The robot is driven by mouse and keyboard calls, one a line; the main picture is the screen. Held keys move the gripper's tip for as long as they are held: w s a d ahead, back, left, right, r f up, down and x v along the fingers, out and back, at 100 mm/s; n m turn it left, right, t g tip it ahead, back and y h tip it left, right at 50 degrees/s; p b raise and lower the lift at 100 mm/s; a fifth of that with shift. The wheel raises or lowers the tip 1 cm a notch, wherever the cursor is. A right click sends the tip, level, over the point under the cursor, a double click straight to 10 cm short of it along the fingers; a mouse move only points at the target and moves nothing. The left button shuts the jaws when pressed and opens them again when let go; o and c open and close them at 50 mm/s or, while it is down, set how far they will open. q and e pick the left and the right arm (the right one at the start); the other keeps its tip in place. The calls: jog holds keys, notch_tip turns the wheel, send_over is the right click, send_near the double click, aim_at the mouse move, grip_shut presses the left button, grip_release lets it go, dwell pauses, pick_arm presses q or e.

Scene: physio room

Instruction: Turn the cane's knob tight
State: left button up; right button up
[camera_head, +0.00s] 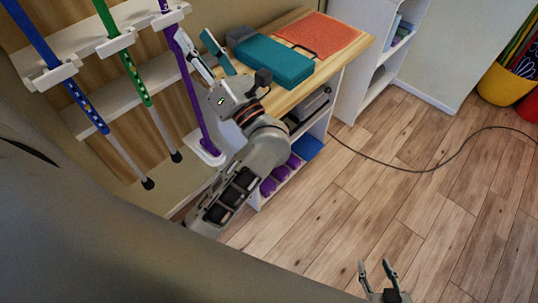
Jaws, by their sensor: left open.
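A purple cane (188,88) stands slightly slanted in the picture, its lower end in a white holder (206,152) and its upper part at a white rack clip (171,16). I cannot make out a knob on it. My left gripper (194,37) is open, its fingers just right of the purple cane's upper part; I cannot tell whether they touch it. A green cane (128,62) and a blue cane (52,62) hang to the left, with grey lower shafts and dark tips. My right gripper (375,266) is at the bottom edge, fingers apart and empty, far from the canes.
A wooden-topped unit (350,52) right of the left gripper bears a teal case (275,60) and an orange mat (318,33). Purple items (268,187) lie on its lower shelf. A cable (400,167) crosses the open wood floor (420,220). A yellow bin (505,86) stands far right.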

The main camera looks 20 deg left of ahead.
pick_arm(q)
jog(key=d+f+m+t+h, duration=0.2)
jog(key=d+m+t+h, duration=0.3)
jog(key=m, duration=0.4)
jog(key=d+f+m+t+h+p, duration=0.1)
jog(key=d+f+m+t+h, duration=0.2)
jog(key=m+h, duration=0.5)
jog(key=d+f+m+t+h, duration=0.1)
jog(key=d+m+t+h, duration=0.4)
jog(key=m, duration=0.5)
jog(key=s+d+f+m+g+h, duration=0.2)
jog(key=f+m+g+h, duration=0.1)
jog(key=f+m, duration=0.4)
jog(key=s+d+f+m+g+h, duration=0.2)
jog(key=f+m+g+h, duration=0.2)
jog(key=f, duration=0.9)
jog(key=shift+s+f+m+p, duration=0.25)
jog(key=shift+m+p, duration=0.2)
jog(key=shift+m, duration=1.15)
pick_arm(e)
jog(key=shift+w+r, duration=0.25)
jog(key=shift+r, duration=0.45)
jog(key=shift+w+r, duration=0.25)
jog(key=shift+r, duration=0.45)
pick_arm(q)
jog(key=shift+d, duration=0.1)
